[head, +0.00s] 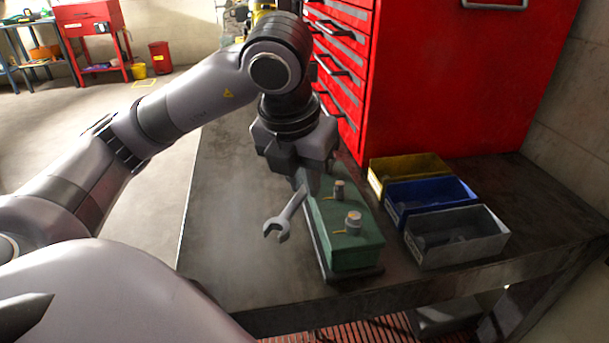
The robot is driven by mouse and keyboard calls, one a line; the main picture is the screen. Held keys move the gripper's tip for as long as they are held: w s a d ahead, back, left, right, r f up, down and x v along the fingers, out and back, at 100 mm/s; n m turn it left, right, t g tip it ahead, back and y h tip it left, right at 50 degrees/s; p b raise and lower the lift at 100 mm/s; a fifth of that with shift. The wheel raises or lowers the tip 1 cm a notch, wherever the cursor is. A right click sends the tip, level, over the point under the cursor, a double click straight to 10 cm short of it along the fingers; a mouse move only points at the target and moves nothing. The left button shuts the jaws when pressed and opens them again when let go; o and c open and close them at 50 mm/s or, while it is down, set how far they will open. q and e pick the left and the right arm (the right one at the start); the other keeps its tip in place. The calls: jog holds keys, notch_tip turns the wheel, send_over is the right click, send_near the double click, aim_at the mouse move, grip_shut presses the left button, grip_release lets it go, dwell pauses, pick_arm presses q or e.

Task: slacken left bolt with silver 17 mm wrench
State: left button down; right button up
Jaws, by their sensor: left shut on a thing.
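My left gripper (303,172) comes down over the workbench and is shut on a silver wrench (290,215). The wrench hangs at a slant toward the lower left, its open jaw (277,229) beside the left side of a green block (346,247). The jaw is apart from the bolts. On top of the block stand a far bolt (339,187) and a near bolt (353,220), each with a small yellowish tag or pointer by it. The wrench's upper end is hidden by the gripper, and its size mark cannot be read. My right gripper is not in view.
Yellow (410,165), blue (436,195) and grey (465,243) bins stand right of the block, the grey one holding some parts. A red tool cabinet (450,80) rises behind them. The workbench (225,240) left of the wrench is clear up to its edge.

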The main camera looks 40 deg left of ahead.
pick_arm(q)
jog(key=shift+r, duration=0.15)
dwell(0.3)
jog(key=shift+r+p, duration=0.6)
jog(key=shift+r, duration=0.05)
jog(key=shift+r, duration=0.15)
jog(key=shift+r+p, duration=1)
jog(key=shift+p, duration=0.05)
jog(key=shift+f, duration=0.1)
